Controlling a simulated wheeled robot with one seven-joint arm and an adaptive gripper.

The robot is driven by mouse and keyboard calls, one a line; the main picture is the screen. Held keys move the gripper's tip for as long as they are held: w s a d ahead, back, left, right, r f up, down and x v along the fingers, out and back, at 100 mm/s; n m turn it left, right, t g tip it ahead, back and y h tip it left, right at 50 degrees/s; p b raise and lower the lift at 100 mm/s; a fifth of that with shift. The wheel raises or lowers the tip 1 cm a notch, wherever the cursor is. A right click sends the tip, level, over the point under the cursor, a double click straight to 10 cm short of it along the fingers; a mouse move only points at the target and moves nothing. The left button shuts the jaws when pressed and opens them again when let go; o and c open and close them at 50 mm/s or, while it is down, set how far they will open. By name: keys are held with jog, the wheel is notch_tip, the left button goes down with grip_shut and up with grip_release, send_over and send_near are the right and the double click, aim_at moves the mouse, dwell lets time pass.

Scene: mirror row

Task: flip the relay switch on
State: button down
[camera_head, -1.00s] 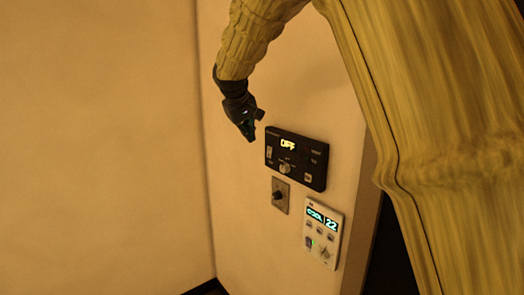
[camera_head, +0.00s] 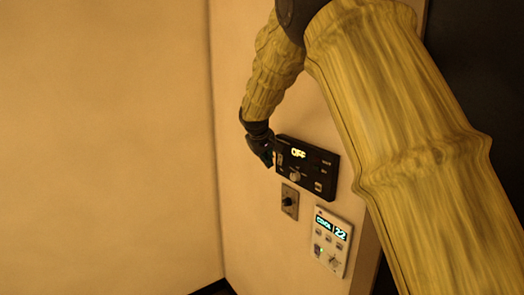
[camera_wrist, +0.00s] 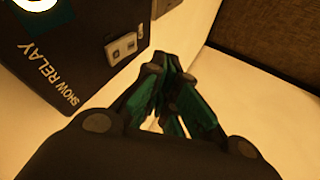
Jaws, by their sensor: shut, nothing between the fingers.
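A black control panel (camera_head: 318,178) with a lit display reading "OFF" (camera_head: 299,153) is on the wall in the head view. In the wrist view the panel (camera_wrist: 75,45) fills the upper left and bears the words "SHOW RELAY". A small pale rocker switch (camera_wrist: 121,48) sits near its edge. My gripper (camera_head: 268,161) is at the panel's left edge in the head view. In the wrist view its closed, empty fingertips (camera_wrist: 170,62) are just beside the panel edge, near the switch. I cannot tell whether they touch the panel.
A small plate with a dark knob (camera_head: 289,200) is below the panel. A white thermostat (camera_head: 331,240) reading "COOL 22" is lower right. A wall corner is to the left, with bare wall around the gripper. A dark opening is at the right.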

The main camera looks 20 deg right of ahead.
aim_at(280, 159)
jog(key=d, duration=0.1)
jog(key=w+d+p, duration=0.1)
jog(key=shift+d, duration=0.4)
jog(key=shift+s, duration=0.1)
jog(key=shift+d+f, duration=0.2)
jog(key=shift+d, duration=0.05)
jog(key=shift+r, duration=0.15)
jog(key=shift+r+p, duration=0.55)
jog(key=shift+r, duration=0.15)
